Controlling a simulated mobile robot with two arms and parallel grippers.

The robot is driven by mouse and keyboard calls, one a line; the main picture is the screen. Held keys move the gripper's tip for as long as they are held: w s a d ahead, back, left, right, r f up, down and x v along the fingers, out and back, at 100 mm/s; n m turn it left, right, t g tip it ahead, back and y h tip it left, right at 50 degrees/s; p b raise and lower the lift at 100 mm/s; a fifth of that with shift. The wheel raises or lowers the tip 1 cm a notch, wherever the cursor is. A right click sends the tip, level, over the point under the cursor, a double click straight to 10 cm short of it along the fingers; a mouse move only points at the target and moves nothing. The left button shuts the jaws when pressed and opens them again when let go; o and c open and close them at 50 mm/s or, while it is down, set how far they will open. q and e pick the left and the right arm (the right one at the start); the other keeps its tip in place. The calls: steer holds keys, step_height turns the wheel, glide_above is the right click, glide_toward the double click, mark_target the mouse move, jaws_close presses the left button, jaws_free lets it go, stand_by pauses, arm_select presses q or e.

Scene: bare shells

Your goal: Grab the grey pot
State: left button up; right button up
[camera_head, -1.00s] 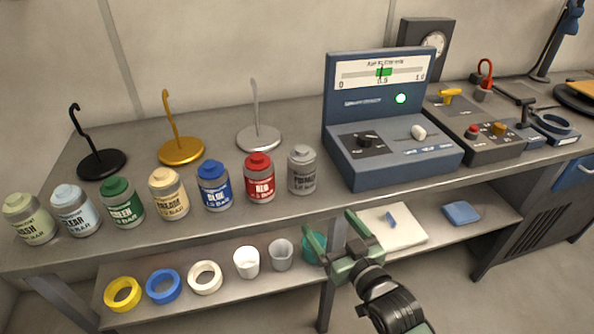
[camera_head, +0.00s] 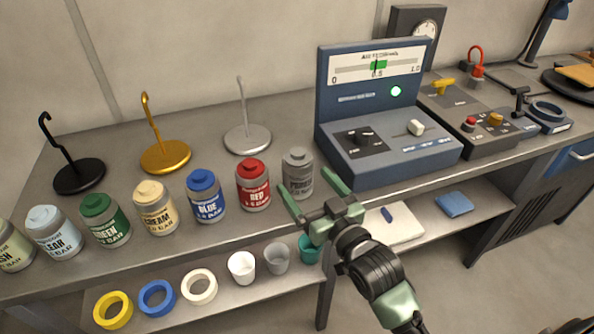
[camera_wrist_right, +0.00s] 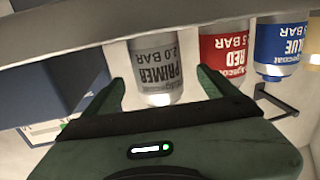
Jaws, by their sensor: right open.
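The grey pot (camera_head: 298,174), labelled PRIMER, stands upright on the bench at the right end of the row of pots. It also shows upside down in the right wrist view (camera_wrist_right: 157,68). My right gripper (camera_head: 312,190) is open and empty. Its green fingers point at the grey pot, one on each side of it in the wrist view (camera_wrist_right: 160,90); I cannot tell whether they touch it. My left gripper is not in view.
A red pot (camera_head: 253,186) stands just left of the grey one, with a blue pot (camera_head: 206,196) and several more beyond. A blue gauge box (camera_head: 390,155) stands to the right. A silver hook stand (camera_head: 247,139) is behind. Cups and tape rolls lie on the lower shelf.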

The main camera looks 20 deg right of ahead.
mark_target(298, 170)
steer(key=w, duration=0.5)
steer(key=shift+a+r+p, duration=0.15)
steer(key=shift+a+p, duration=0.15)
steer(key=shift+a, duration=0.05)
steer(key=shift+s, duration=0.1)
steer(key=c, duration=1.8)
steer(key=shift+r, duration=0.15)
